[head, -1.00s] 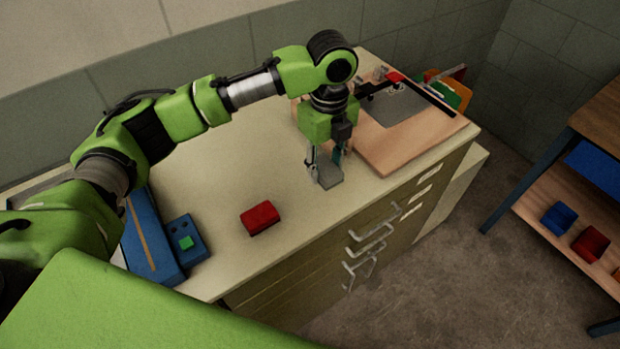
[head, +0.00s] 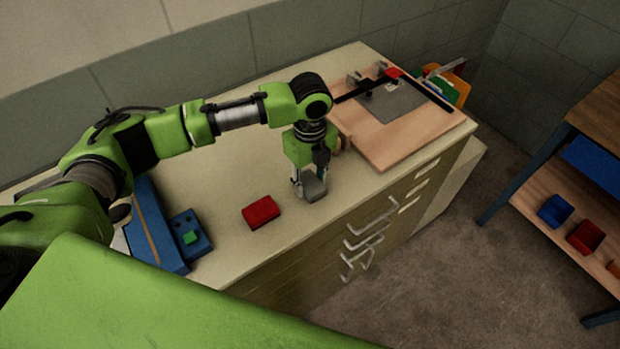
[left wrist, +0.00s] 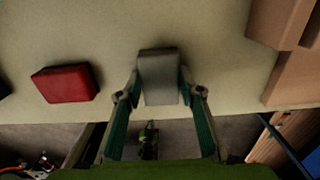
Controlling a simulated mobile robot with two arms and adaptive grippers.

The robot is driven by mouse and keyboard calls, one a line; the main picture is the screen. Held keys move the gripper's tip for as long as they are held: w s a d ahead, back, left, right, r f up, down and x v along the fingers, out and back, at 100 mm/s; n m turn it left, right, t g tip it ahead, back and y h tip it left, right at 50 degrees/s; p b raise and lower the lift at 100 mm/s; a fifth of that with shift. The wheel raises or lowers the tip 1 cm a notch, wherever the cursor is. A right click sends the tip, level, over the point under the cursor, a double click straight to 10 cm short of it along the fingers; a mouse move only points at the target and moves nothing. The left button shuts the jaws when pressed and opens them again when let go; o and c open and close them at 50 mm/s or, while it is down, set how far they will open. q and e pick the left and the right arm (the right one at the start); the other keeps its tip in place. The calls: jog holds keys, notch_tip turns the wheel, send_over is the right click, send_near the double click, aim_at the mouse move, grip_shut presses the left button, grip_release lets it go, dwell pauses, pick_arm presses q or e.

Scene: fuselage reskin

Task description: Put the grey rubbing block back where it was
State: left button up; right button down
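The grey rubbing block (head: 314,188) is between the fingers of my left gripper (head: 310,181), low over the cabinet top near its front edge. In the left wrist view the grey block (left wrist: 158,78) sits between the two fingertips (left wrist: 158,88), which close on its sides. I cannot tell whether the block touches the cabinet top. A red block (head: 261,212) lies on the top to the left of it; it also shows in the left wrist view (left wrist: 65,83). My right gripper is not in view.
A pinkish board (head: 385,151) with a grey sheet (head: 398,104) and black bars lies to the right. A blue box with a green button (head: 190,238) is at the left. The pale cabinet top (head: 225,180) is clear between. Shelves with bins (head: 556,211) stand at far right.

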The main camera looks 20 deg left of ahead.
aim_at(310, 182)
pick_arm(q)
jog(key=o, duration=0.3)
jog(key=shift+o, duration=0.2)
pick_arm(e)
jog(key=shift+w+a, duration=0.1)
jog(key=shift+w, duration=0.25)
pick_arm(q)
jog(key=shift+r, duration=0.1)
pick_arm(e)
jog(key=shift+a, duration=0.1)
pick_arm(q)
notch_tip(310, 182, up, 12)
jog(key=b, duration=0.2)
jog(key=shift+b, duration=0.35)
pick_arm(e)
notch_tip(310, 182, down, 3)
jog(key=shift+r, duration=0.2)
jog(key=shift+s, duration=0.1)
